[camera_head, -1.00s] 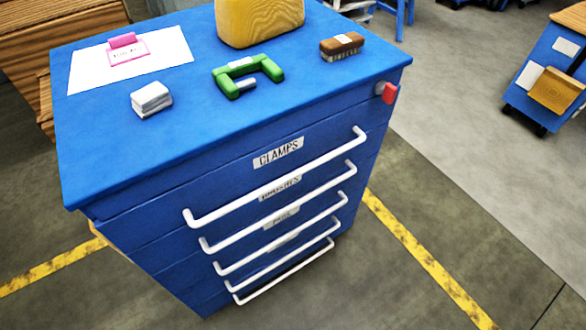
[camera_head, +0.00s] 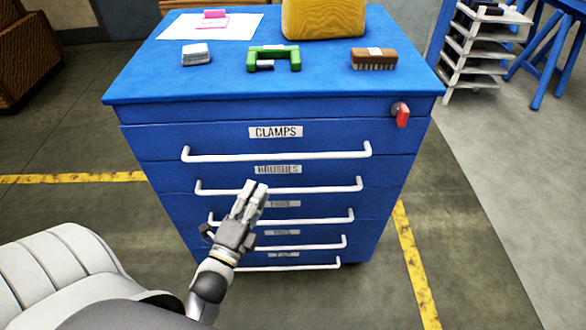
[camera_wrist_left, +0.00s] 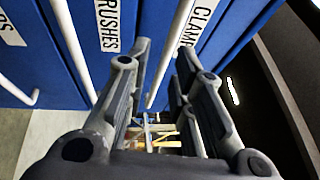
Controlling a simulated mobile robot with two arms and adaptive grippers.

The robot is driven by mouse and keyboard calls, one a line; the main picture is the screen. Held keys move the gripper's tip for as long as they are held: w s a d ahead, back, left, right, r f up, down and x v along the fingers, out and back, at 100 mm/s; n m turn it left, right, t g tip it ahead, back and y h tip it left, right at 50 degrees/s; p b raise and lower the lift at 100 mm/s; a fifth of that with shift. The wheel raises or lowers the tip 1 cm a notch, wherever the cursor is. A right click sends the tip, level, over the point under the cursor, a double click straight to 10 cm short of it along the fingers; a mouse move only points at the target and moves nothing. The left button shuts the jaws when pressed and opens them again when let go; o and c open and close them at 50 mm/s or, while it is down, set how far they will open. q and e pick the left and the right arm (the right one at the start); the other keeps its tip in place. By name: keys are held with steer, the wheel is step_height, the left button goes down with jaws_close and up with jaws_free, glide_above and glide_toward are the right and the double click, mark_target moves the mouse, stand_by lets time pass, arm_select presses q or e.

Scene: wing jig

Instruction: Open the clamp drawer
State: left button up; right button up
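The clamp drawer (camera_head: 215,137) is the top drawer of the blue cabinet, labelled CLAMPS, and its front is flush with the cabinet. Its white bar handle (camera_head: 275,156) runs across the front. My left gripper (camera_head: 257,186) is in front of the cabinet, overlapping the second handle in the head view. In the left wrist view, the two fingers (camera_wrist_left: 163,50) are apart, with the CLAMPS handle (camera_wrist_left: 174,42) showing between them. I cannot tell whether the handle is within their reach. Nothing is held. My right gripper is out of view.
Several labelled drawers lie below, including the BRUSHES drawer with its handle (camera_head: 330,187). On the blue top (camera_head: 150,78) are a green clamp (camera_head: 273,54), a brush (camera_head: 374,57) and a yellow object (camera_head: 322,18).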

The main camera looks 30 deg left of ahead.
mark_target(271, 155)
arm_select(q)
steer(key=shift+m, duration=0.3)
steer(key=w+r, duration=0.1)
steer(key=w+p, duration=0.1)
steer(key=w, duration=0.1)
steer(key=w+a+r, duration=0.1)
steer(key=w, duration=0.1)
steer(key=shift+w+r, duration=0.1)
steer(key=shift+r, duration=0.2)
steer(key=p+x, duration=0.1)
steer(key=x, duration=0.2)
steer(key=shift+w+a, duration=0.1)
steer(key=shift+w, duration=0.25)
steer(key=shift+w+a, duration=0.1)
steer(key=shift+w, duration=0.65)
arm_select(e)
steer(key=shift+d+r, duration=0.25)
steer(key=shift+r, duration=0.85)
arm_select(q)
jaws_close()
